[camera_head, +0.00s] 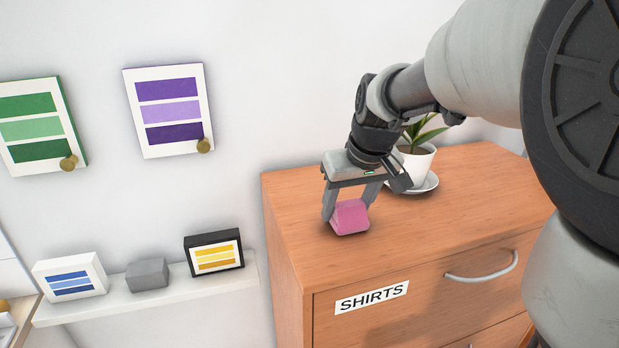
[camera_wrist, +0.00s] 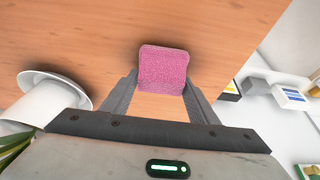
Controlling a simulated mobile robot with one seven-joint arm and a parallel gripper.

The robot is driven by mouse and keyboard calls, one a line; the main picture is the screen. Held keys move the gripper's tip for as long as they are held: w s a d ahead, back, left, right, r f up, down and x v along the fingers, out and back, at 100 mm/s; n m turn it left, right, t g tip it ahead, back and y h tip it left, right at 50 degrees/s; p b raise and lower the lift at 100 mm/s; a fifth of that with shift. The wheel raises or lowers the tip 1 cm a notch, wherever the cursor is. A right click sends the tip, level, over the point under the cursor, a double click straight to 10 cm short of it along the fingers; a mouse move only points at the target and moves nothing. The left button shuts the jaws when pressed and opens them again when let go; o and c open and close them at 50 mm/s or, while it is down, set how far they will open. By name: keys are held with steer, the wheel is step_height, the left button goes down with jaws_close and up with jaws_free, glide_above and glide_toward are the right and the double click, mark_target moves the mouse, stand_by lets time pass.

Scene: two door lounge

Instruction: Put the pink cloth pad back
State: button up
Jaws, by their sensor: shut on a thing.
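The pink cloth pad (camera_head: 350,218) is a small pink block at the left part of the top of the wooden dresser (camera_head: 290,215). My gripper (camera_head: 346,208) points down over the dresser top and is shut on the pad, with one finger at each side of it. In the wrist view the pad (camera_wrist: 164,70) sits between the fingertips, its fuzzy surface showing. It is at or just above the wood; I cannot tell whether it touches.
A white plant pot (camera_head: 415,163) on a saucer stands right behind my gripper. The dresser drawer has a SHIRTS label (camera_head: 371,297) and a handle (camera_head: 482,268). Left of it, a wall shelf (camera_head: 160,292) holds a grey block (camera_head: 147,275) between two small frames. Two pictures hang above.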

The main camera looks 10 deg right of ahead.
mark_target(355, 225)
steer(key=shift+f, duration=0.2)
steer(key=o, duration=0.9)
steer(key=shift+r, duration=0.1)
steer(key=shift+o, duration=0.2)
steer(key=shift+r, duration=0.3)
steer(key=a+v, duration=0.1)
steer(key=v, duration=0.9)
steer(key=s+f+m, duration=0.1)
steer(key=s+f, duration=0.3)
steer(key=s, duration=0.5)
steer(key=s+f+m+t, duration=0.1)
steer(key=s+f, duration=0.3)
steer(key=s, duration=0.5)
steer(key=shift+d+h, duration=0.25)
steer(key=shift+h, duration=0.15)
